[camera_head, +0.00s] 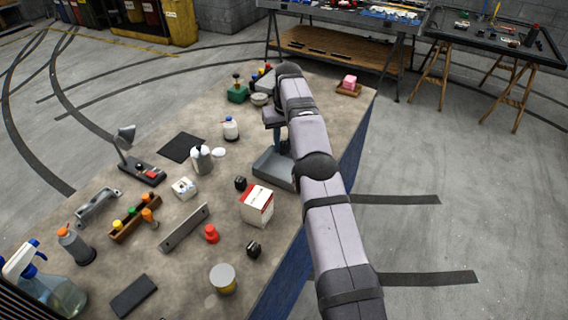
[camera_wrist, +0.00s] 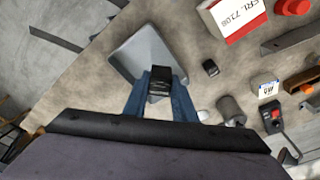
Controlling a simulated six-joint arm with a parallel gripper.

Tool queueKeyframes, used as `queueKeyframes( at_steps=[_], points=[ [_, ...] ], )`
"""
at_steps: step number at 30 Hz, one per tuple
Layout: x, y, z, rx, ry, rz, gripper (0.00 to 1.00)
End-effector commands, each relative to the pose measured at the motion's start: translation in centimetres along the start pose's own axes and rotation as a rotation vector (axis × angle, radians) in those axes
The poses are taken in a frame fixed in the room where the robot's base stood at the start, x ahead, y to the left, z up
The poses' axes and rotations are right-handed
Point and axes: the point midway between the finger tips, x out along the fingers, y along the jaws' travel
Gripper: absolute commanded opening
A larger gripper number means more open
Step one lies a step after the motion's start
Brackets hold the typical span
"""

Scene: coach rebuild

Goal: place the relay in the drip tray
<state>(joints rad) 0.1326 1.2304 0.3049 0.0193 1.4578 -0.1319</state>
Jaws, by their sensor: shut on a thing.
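The relay (camera_wrist: 160,84), a small black block, is held between the blue fingers of my gripper (camera_wrist: 160,92) in the wrist view. The grey drip tray (camera_wrist: 128,52) lies beyond and below it, and the relay overlaps the tray in that view. In the head view the drip tray (camera_head: 268,171) sits near the table's right edge, partly covered by my arm. My gripper (camera_head: 277,146) points down over the tray's far side. The relay is not clearly visible there, and its height above the tray is hard to judge.
A red-and-white box (camera_head: 257,206) and a small black block (camera_head: 240,183) stand close to the tray's near side. Another black block (camera_head: 253,249) lies farther forward. A grey canister (camera_head: 201,159) and white bottle (camera_head: 230,128) stand left of the tray.

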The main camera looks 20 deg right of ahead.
Motion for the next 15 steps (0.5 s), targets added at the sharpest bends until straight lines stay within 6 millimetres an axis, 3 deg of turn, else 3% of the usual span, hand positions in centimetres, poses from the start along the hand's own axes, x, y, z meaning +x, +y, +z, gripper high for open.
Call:
queueKeyframes(
  at_steps=[15],
  points=[
    [5.4, -0.1, 0.8, -0.002, -0.001, 0.0, 0.02]
  ],
)
